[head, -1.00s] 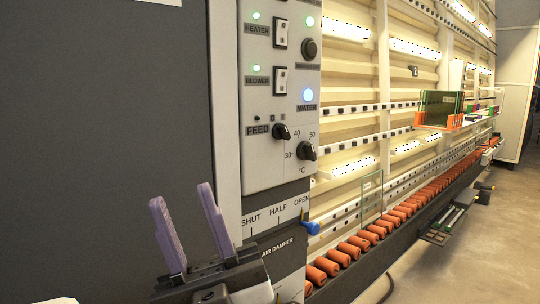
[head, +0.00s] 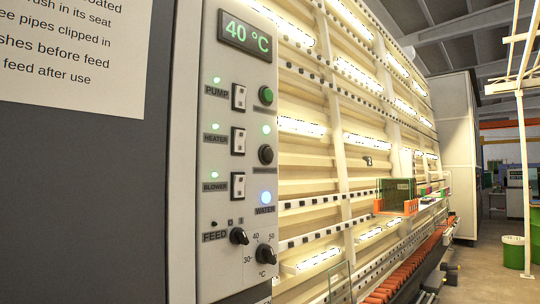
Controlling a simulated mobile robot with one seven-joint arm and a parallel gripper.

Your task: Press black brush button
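The black round push button (head: 265,154) is on the grey control panel (head: 212,270) in the head view, right of the HEATER switch. The small label beneath it is too small to read. A green round button (head: 265,95) is above it, and a lit blue WATER lamp (head: 266,197) is below it. My gripper is out of the picture, so nothing of mine is seen touching the panel.
The panel also has a 40 °C display (head: 246,37), a HEATER switch (head: 238,141), a FEED knob (head: 239,236) and a temperature knob (head: 265,254). The lit washer rack (head: 310,160) stretches away to the right. Open floor (head: 490,275) is at far right.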

